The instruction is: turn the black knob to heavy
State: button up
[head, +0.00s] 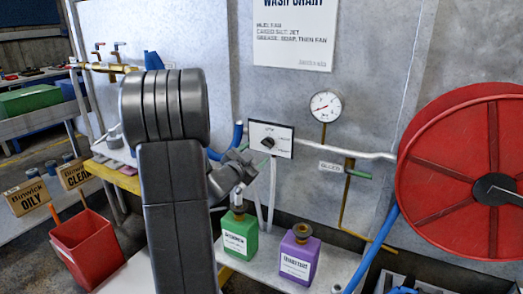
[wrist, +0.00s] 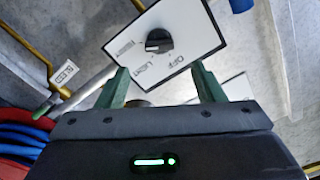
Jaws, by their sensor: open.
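The black knob (head: 268,143) sits on a white panel (head: 283,148) on the grey wall. In the wrist view the knob (wrist: 158,41) lies beyond my fingertips, with the panel turned and its words beside the knob. OFF and a word that looks like LIGHT are on the side near my fingers; another word, hard to read, is to the left. A pale mark shows on the knob; its exact setting is unclear. My gripper (wrist: 160,75) is open, its green fingers apart and empty, not touching the knob. In the head view my gripper (head: 246,170) is just below and left of the panel.
A pressure gauge (head: 325,106) and a pipe with a tagged green-handled valve (head: 358,175) are right of the panel. A green bottle (head: 239,234) and a purple bottle (head: 299,254) stand on the shelf below. A red hose reel (head: 440,150) is at the right.

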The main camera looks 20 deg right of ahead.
aim_at(266, 145)
jog(key=v, duration=0.6)
jog(key=x, duration=1.4)
jog(key=shift+n+p, duration=0.3)
jog(key=shift+p, duration=0.25)
jog(key=shift+f+b, duration=0.1)
jog(key=shift+b, duration=0.2)
